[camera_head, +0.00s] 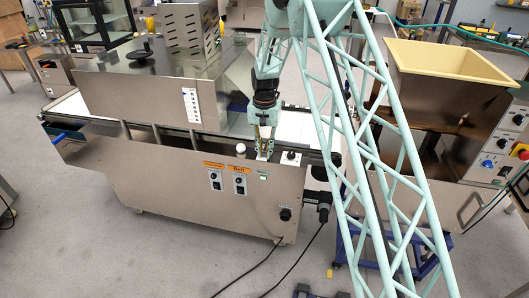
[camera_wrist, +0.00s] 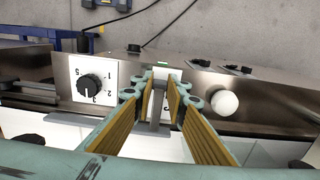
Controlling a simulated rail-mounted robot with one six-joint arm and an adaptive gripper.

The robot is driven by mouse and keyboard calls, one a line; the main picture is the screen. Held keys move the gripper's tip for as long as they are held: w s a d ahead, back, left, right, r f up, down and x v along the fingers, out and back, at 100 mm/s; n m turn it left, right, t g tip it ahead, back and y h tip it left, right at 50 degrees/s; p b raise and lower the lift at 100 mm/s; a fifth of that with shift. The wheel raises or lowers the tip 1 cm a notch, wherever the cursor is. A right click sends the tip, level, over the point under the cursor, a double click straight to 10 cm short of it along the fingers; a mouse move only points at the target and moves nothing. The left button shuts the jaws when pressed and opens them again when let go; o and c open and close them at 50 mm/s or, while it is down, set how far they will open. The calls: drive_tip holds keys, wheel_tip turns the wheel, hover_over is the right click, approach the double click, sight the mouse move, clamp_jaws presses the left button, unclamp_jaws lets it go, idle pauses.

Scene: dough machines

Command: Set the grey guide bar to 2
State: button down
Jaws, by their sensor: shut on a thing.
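My gripper (camera_head: 265,148) reaches down to the near edge of the steel dough machine, beside the white conveyor. In the wrist view, my gripper (camera_wrist: 160,88) has its two padded fingers on either side of a grey upright piece, which I take to be the grey guide bar (camera_wrist: 156,104). It is shut on this bar, and a flat grey part of it shows below the fingers. A white dial plate (camera_wrist: 104,72) with a black knob (camera_wrist: 89,86) and numbers is to the left of the fingers. The knob's exact setting is hard to read.
A white ball knob (camera_wrist: 224,103) stands close to the right of the fingers; it also shows in the head view (camera_head: 241,149). The steel hood (camera_head: 140,95) rises behind the conveyor. A machine with a cream hopper (camera_head: 440,65) stands at the right.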

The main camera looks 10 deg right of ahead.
drive_tip(key=shift+w+d+p, duration=0.2)
drive_tip(key=shift+w+d, duration=0.1)
drive_tip(key=shift+w, duration=0.3)
drive_tip(key=shift+w+d+p, duration=0.15)
drive_tip(key=shift+w+d, duration=0.1)
drive_tip(key=shift+w, duration=0.3)
drive_tip(key=c, duration=2.6)
unclamp_jaws()
drive_tip(key=shift+o, duration=0.2)
drive_tip(key=shift+r, duration=0.1)
wheel_tip(320, 180, up, 12)
drive_tip(key=shift+s, duration=0.1)
